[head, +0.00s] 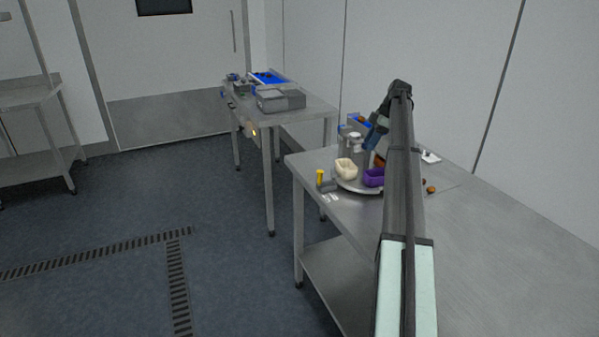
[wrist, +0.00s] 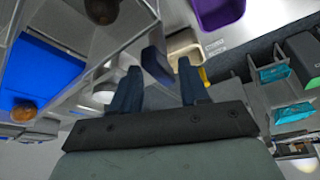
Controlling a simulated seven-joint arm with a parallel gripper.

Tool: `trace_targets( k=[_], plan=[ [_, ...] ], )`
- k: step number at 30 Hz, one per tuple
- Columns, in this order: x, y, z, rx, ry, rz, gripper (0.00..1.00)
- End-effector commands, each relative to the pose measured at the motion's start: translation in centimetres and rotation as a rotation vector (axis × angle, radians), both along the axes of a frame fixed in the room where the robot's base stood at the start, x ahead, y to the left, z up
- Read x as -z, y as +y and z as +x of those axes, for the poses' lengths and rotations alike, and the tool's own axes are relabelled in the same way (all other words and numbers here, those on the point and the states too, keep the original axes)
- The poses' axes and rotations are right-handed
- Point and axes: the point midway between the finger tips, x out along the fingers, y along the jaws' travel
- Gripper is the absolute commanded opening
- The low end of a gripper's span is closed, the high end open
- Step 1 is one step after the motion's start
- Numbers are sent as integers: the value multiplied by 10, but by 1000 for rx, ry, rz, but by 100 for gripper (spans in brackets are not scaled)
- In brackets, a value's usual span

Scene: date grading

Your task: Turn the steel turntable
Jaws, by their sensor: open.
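The steel turntable (head: 352,189) is a round plate on the near steel table. A cream bin (head: 346,168) and a purple bin (head: 373,178) stand on it; my arm hides its right part. In the wrist view the purple bin (wrist: 215,12) and the cream bin (wrist: 184,46) show at the top. My gripper (wrist: 157,67) is open, its two dark blue fingers apart. A dark blue block shows between the fingers in the picture; I cannot tell whether they touch it. In the head view my gripper is small and partly hidden above the turntable's back edge.
A yellow item (head: 320,178) stands at the table's left edge. A blue tray (wrist: 45,70) with a brown date (wrist: 24,112) lies left in the wrist view. A second table (head: 310,110) behind carries a grey box (head: 280,100). The near table's right front is clear.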

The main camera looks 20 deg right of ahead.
Motion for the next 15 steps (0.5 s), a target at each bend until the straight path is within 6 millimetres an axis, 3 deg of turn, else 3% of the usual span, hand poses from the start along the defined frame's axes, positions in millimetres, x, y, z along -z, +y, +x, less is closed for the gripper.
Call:
trace_targets(
  k=[6,15],
  plan=[
    [-2,1,-3,198,-2,-1,45],
    [-49,-17,-12,188,-1,0,45]
  ],
)
